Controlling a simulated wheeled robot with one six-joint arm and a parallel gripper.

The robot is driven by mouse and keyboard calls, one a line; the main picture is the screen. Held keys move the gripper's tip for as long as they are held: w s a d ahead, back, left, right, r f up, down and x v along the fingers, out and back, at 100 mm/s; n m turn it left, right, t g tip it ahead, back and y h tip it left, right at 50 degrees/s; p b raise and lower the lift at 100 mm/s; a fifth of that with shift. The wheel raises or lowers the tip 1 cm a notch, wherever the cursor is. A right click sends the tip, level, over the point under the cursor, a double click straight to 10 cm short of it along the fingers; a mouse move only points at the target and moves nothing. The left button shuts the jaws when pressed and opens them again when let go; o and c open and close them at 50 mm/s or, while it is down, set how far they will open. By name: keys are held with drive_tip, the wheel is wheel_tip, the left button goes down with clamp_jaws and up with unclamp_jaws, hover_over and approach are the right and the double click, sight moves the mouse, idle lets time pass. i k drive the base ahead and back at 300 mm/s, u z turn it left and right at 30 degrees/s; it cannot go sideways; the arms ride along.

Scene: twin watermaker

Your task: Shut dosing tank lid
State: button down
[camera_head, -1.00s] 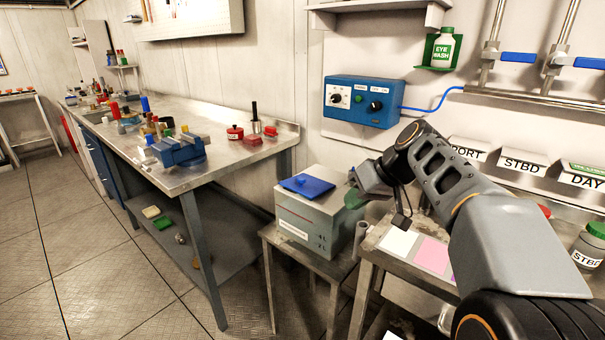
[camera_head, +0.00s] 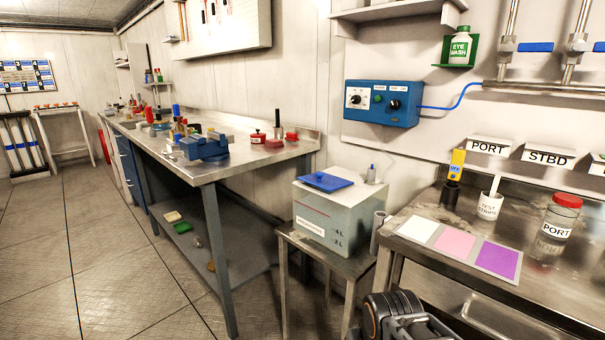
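The dosing tank (camera_head: 327,217) is a pale grey box with level marks and a white label on its front. It stands on a small metal stand. Its blue lid (camera_head: 325,181) lies flat, or nearly flat, on the tank's top, with a small knob on it. I cannot tell from here whether a thin gap is left under the lid. My gripper is out of view; only a dark part of my own arm shows at the bottom edge.
A small fitting (camera_head: 371,174) stands on the tank's top right of the lid. A grey cylinder (camera_head: 378,232) stands beside the tank. The right bench (camera_head: 440,205) holds colour cards (camera_head: 457,243) and a PORT jar (camera_head: 556,226). A blue control box (camera_head: 382,103) hangs above. Open floor lies left.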

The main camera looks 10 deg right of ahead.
sight(328, 183)
drive_tip(key=z, duration=0.05)
drive_tip(key=k, duration=0.3)
drive_tip(key=u, duration=1.45)
drive_tip(key=i, duration=0.9)
drive_tip(key=z, duration=0.75)
drive_tip(key=i, duration=0.95)
drive_tip(key=z, duration=0.9)
